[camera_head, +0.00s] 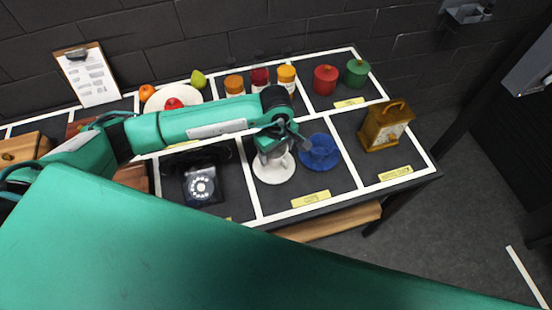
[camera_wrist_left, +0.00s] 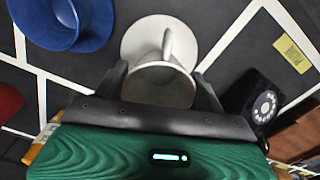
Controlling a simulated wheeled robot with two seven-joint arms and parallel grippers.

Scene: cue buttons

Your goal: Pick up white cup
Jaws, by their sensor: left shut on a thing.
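The white cup (camera_wrist_left: 158,84) is between the two fingers of my left gripper (camera_wrist_left: 165,95) in the left wrist view, its handle pointing away from the palm. My left gripper (camera_head: 278,148) is shut on the cup. In the head view the gripper partly hides the cup (camera_head: 277,157). The white saucer (camera_head: 272,174) lies on the table under the cup; it also shows in the left wrist view (camera_wrist_left: 133,38). I cannot tell whether the cup still touches the saucer. My right gripper is not in view.
A blue cup and saucer (camera_head: 319,152) stand just right of the white saucer. A black rotary telephone (camera_head: 203,186) is to the left. A wooden clock (camera_head: 386,126) stands at the right, with jars (camera_head: 286,78) and red and green canisters (camera_head: 326,79) behind. White strips divide the dark table.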

